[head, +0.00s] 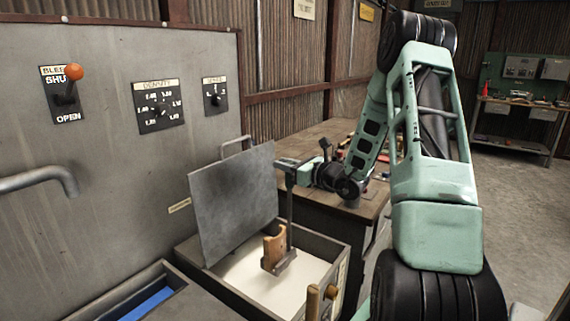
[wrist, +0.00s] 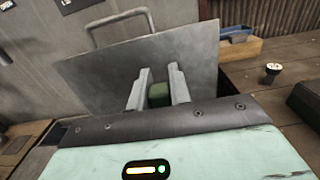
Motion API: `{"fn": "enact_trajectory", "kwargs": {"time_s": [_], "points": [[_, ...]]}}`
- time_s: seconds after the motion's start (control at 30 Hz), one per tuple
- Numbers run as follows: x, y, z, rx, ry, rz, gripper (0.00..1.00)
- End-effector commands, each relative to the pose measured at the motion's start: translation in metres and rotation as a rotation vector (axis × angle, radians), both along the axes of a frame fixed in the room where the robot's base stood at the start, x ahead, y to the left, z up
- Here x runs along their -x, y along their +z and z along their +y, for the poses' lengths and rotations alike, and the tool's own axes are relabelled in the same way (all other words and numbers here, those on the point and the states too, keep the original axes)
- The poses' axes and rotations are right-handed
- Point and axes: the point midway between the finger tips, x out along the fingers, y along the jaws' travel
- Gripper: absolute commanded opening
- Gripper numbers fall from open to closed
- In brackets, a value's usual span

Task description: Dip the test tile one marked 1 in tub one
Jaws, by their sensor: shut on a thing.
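In the head view my gripper (head: 288,164) is above an open tub (head: 328,240) of pale, creamy liquid. It is shut on the top of a dark upright holder (head: 290,215). At the holder's foot is a tan tile (head: 274,248), low inside the tub. Whether its lower edge touches the liquid I cannot tell. No number is readable on the tile or tub. In the wrist view my gripper (wrist: 159,88) has a dark green block (wrist: 159,94) between its fingers; the tile is hidden there.
A grey metal plate with a handle (head: 232,200) stands tilted up at the tub's back left, close to my gripper. A wall panel (head: 120,180) has a bleed lever (head: 70,85) and dials. A trough with blue inside (head: 150,303) is at front left. A wooden bench (head: 330,140) stands behind.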

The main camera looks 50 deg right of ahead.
Motion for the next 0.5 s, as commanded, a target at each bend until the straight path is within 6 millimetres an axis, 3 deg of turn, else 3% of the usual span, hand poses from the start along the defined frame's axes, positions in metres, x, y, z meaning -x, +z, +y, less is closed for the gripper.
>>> {"fn": "enact_trajectory", "kwargs": {"time_s": [0.5], "points": [[0.0, -0.047, 0.0, 0.0, 0.0, -0.002, 0.0]]}}
